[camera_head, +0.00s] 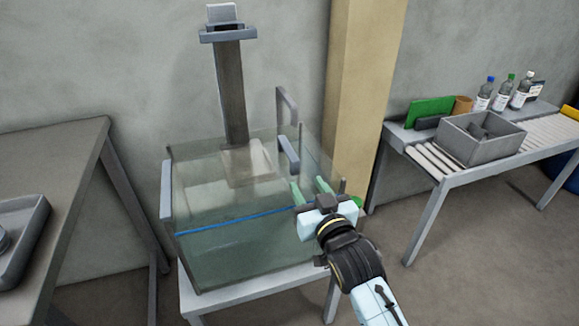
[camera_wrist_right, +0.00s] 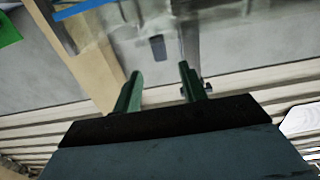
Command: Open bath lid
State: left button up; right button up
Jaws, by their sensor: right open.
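The bath is a clear glass tank (camera_head: 225,252) on a light stand, with a blue line around its wall; it also shows blurred in the wrist view, with the blue line (camera_wrist_right: 82,9) at the top. A grey bar (camera_head: 288,153) sits at its right side and a grey upright bracket (camera_head: 289,106) stands behind. I cannot clearly tell the lid from the glass, nor whether it is shut. My right gripper (camera_head: 310,189) is open, its green fingers at the tank's right front; its fingers (camera_wrist_right: 161,78) look empty in the wrist view. My left gripper is out of view.
A dark column (camera_head: 231,90) rises behind the tank. A grey table (camera_head: 50,155) with a tray (camera_head: 22,240) is at left. At right, a roller bench (camera_head: 436,182) holds a grey bin (camera_head: 482,149) and several bottles. A tan pillar (camera_head: 362,80) stands behind.

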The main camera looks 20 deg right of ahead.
aim_at(289, 150)
jog(key=w+b, duration=0.1)
jog(key=w, duration=0.3)
jog(key=w+b, duration=0.1)
jog(key=w, duration=0.3)
jog(key=w+b, duration=0.1)
jog(key=w, duration=0.3)
jog(key=shift+w+a+r, duration=0.1)
jog(key=shift+a+r, duration=0.05)
jog(key=shift+r, duration=0.2)
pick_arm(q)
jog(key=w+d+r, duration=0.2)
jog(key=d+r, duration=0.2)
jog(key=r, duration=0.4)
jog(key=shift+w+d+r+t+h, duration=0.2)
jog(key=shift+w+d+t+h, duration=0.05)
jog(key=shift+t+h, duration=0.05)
pick_arm(e)
jog(key=shift+w, duration=0.55)
jog(key=shift+r, duration=0.1)
jog(key=shift+c, duration=0.4)
grip_shut()
